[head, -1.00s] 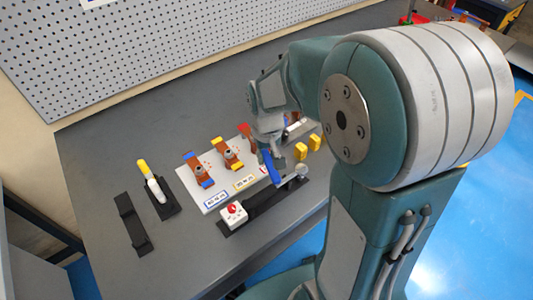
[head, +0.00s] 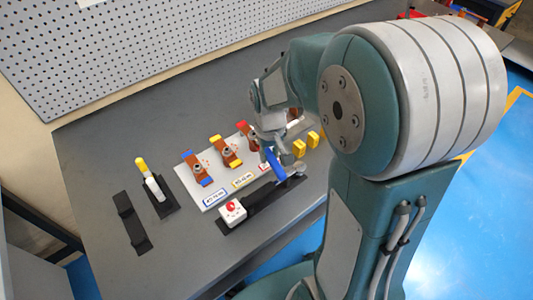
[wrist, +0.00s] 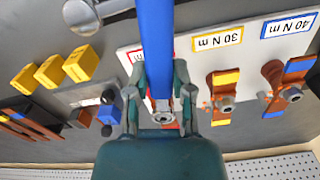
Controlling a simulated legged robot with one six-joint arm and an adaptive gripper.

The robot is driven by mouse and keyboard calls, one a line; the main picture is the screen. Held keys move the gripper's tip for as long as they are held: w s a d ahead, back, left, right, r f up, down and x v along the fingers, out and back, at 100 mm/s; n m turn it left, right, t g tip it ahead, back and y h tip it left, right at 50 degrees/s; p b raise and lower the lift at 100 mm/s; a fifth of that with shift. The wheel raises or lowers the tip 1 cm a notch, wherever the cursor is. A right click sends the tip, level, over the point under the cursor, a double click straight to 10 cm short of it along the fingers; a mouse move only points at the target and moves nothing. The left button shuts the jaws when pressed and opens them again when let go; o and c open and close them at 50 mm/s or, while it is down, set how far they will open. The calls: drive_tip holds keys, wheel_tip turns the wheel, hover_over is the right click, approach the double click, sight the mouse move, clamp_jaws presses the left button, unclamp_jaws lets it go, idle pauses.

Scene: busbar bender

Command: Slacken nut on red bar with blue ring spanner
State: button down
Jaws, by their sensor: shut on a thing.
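My gripper (head: 270,141) is shut on the blue ring spanner (head: 275,163), above the right end of the white board (head: 212,207). In the wrist view, the fingers (wrist: 160,98) clasp the spanner's blue shaft (wrist: 156,35), which runs away to the top edge. A shiny metal ring end (wrist: 164,117) shows between the fingertips, over the red bar's place. The red bar (head: 242,127) shows only its red far end in the head view; my gripper hides most of it. I cannot tell whether the ring is around the nut.
Bars with yellow (head: 226,150) and blue (head: 197,167) marks stand left on the board. Yellow blocks (head: 313,139) lie to the right. In front is a black rail with a white red-button box (head: 232,212). A yellow-and-white tool (head: 150,178) stands far left.

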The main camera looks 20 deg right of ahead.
drive_tip(key=shift+w+d+n, duration=0.1)
drive_tip(key=shift+d+n, duration=0.4)
drive_tip(key=shift+n, duration=0.2)
drive_tip(key=shift+w+d+n, duration=0.1)
drive_tip(key=shift+d+n, duration=0.4)
drive_tip(key=shift+r, duration=2.5)
